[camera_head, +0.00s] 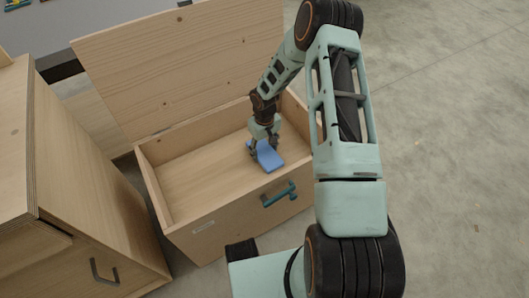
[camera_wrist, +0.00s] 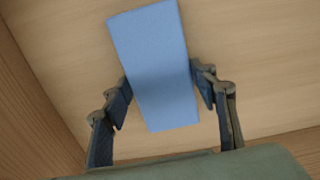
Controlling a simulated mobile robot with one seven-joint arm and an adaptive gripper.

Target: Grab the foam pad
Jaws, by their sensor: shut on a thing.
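The blue foam pad (camera_head: 268,157) lies inside the open wooden box, toward its right side. In the wrist view the pad (camera_wrist: 155,65) is a flat blue rectangle, tilted slightly, running between my fingers. My gripper (camera_head: 263,146) reaches down into the box from above. In the wrist view its fingers (camera_wrist: 161,88) press on the pad's left and right edges, so it is shut on the pad. The pad is at or close to the box floor; I cannot tell whether it touches it.
The open wooden box (camera_head: 190,239) has low walls around the pad, a teal handle (camera_head: 279,195) on its front and a raised lid (camera_head: 185,70) behind. A wooden cabinet (camera_head: 75,190) stands at the left. The grey floor (camera_head: 460,150) at the right is clear.

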